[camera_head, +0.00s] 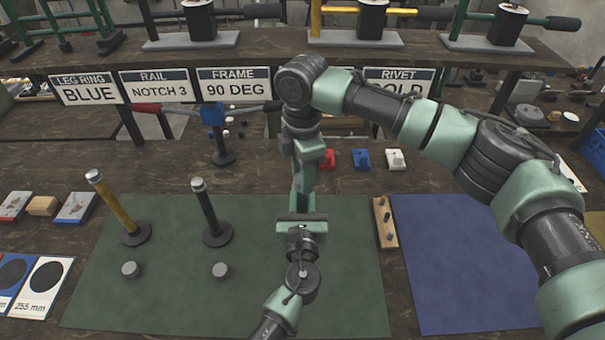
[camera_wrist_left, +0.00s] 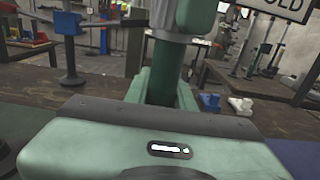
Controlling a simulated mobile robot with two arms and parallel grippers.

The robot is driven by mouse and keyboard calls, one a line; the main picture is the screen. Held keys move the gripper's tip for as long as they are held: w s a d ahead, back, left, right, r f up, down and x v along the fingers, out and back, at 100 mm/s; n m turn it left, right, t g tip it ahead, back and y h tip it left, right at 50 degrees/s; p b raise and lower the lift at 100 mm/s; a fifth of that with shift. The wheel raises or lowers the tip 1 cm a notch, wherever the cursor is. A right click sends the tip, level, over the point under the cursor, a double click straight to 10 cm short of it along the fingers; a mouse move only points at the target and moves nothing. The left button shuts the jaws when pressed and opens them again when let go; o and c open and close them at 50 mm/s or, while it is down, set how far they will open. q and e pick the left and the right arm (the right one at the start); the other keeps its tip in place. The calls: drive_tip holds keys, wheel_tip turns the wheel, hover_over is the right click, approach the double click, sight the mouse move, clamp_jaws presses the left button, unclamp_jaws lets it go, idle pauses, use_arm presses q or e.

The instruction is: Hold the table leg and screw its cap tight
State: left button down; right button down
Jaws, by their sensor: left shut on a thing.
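My left gripper (camera_head: 302,217) is over the green mat (camera_head: 340,290), shut on a dark green upright table leg. The leg (camera_wrist_left: 166,75) stands ahead of the gripper in the left wrist view, with pale green fingers on both sides. A grey, cap-like part (camera_wrist_left: 170,25) is at its top. My right gripper (camera_head: 306,158) points down from above at the leg's top; its jaws are not clear. A yellow leg (camera_head: 115,207) and a black leg (camera_head: 208,209) stand on round bases to the left. Loose grey caps (camera_head: 130,269) (camera_head: 220,269) lie in front of them.
Signs hang from the shelf, including LEG RING BLUE (camera_head: 88,89). A blue-headed stand (camera_head: 214,117) is behind. Red, blue and white blocks (camera_head: 361,159) sit at the back.

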drive_tip(key=m, duration=0.6)
drive_tip(key=shift+m, duration=0.3)
drive_tip(key=m, duration=0.8)
drive_tip(key=c, duration=1)
unclamp_jaws()
drive_tip(key=shift+o, duration=0.2)
drive_tip(key=shift+r, duration=2.25)
drive_tip(key=shift+c, duration=0.5)
